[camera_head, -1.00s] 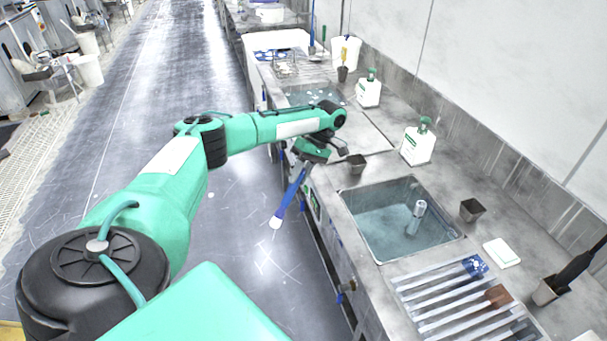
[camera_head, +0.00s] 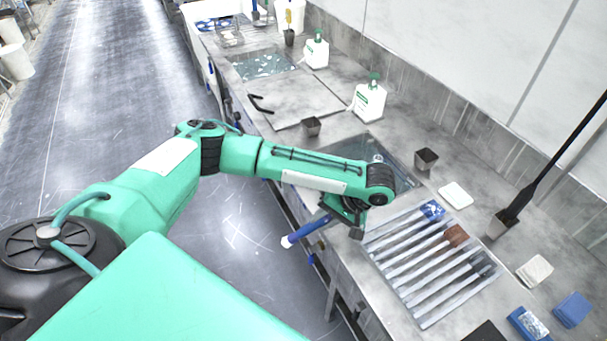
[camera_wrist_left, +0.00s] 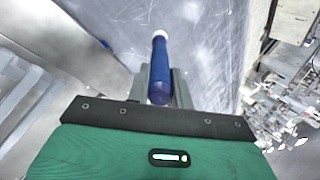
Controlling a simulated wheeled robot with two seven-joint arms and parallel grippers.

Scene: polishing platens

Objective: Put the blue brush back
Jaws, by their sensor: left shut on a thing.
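The blue brush (camera_head: 305,230) has a blue handle with a pale end. My left gripper (camera_head: 338,210) is shut on it and holds it slanted over the counter's front edge, with the pale end out over the floor. In the left wrist view the blue brush (camera_wrist_left: 159,62) stands out between the fingers of my left gripper (camera_wrist_left: 160,88); its other end is hidden. A slotted metal rack (camera_head: 398,262) lies on the counter just right of the gripper. A blue head, a brown head and a dark head show along its far right side. My right gripper is not in view.
A sink (camera_head: 355,147) lies partly behind my left arm. Small grey cups (camera_head: 426,160) stand near it, one (camera_head: 503,225) holding a long black tool. A white pad (camera_head: 456,195), soap bottles (camera_head: 369,99) and blue sponges (camera_head: 572,309) are on the counter.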

